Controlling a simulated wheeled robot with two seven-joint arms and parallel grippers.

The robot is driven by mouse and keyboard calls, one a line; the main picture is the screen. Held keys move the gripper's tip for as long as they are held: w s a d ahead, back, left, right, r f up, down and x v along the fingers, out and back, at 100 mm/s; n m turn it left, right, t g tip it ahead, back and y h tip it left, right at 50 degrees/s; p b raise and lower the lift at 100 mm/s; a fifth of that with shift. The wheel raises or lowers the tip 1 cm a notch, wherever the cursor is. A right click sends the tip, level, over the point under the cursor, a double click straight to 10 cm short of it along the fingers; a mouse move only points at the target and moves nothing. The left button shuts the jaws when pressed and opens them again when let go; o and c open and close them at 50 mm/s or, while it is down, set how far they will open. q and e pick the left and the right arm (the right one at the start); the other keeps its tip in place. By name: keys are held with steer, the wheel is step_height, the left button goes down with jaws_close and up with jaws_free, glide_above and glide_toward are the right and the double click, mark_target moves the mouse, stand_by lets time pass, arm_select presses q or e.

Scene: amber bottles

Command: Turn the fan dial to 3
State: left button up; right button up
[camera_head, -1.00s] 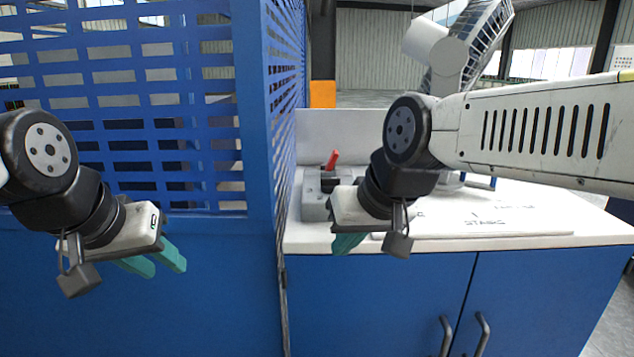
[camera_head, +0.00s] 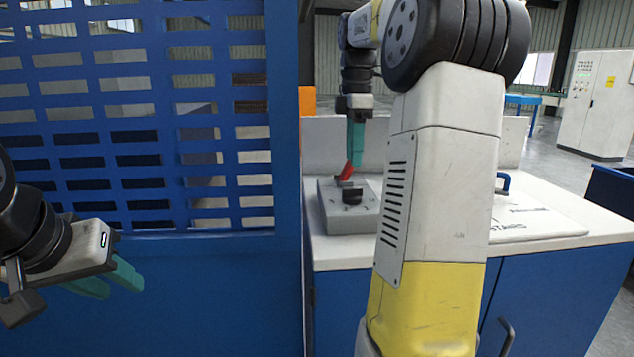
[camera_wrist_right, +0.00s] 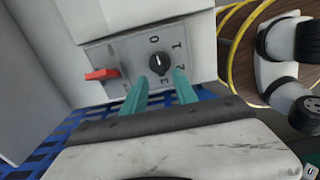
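The fan dial is a round black knob (camera_head: 352,193) on top of a grey control box (camera_head: 335,215). In the right wrist view, the dial (camera_wrist_right: 158,63) has 0, 1, 2 and 3 marked around it; which number it points at is hard to tell. My right gripper (camera_head: 355,160) points down above the box, near the red lever. In the right wrist view, its two teal fingers (camera_wrist_right: 160,78) are apart with nothing between them, and the dial appears just beyond their tips. My left gripper (camera_head: 118,284) is open and empty at the lower left, in front of the blue panel.
A red lever (camera_head: 346,171) stands on the box beside the dial; it also shows in the right wrist view (camera_wrist_right: 101,74). A blue slotted partition (camera_head: 285,200) stands left of the box. A white board (camera_head: 540,222) lies on the counter at right, partly behind my right arm.

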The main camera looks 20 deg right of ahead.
mark_target(352, 188)
step_height(352, 188, down, 8)
steer(key=shift+r, duration=0.15)
steer(key=shift+c, duration=0.4)
jaws_close()
